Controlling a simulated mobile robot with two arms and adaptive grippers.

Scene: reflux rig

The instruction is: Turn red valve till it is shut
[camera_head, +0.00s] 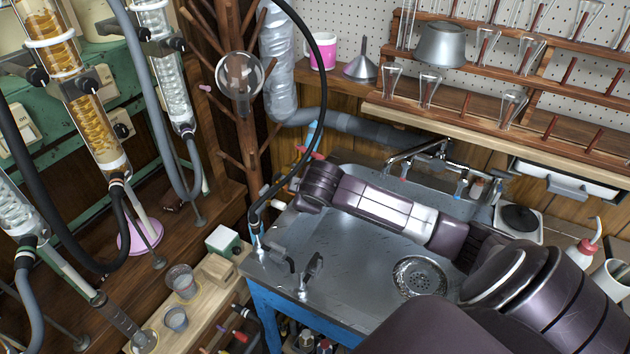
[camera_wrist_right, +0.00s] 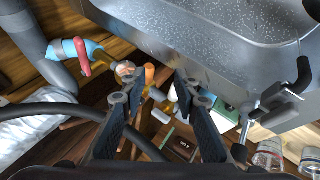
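The red valve (camera_wrist_right: 82,56) is a red lever handle on a short blue pipe piece (camera_wrist_right: 62,49), left of my right gripper in the right wrist view. In the head view the red valve (camera_head: 312,154) shows behind the sink's left back corner, just beyond my right wrist. My right gripper (camera_wrist_right: 158,84) is open, its two dark fingers apart with nothing held between them. The fingers are apart from the valve. In the head view my right arm reaches leftward across the sink, and its fingers are mostly hidden. My left gripper is not in view.
The metal sink (camera_head: 350,245) lies under my right arm, with a faucet (camera_head: 425,155) behind. A black hose (camera_head: 325,100) hangs near the wrist. A wooden peg stand (camera_head: 243,130) and glass condensers (camera_head: 170,85) stand left. Grey drain pipe (camera_head: 350,124) runs along the wall.

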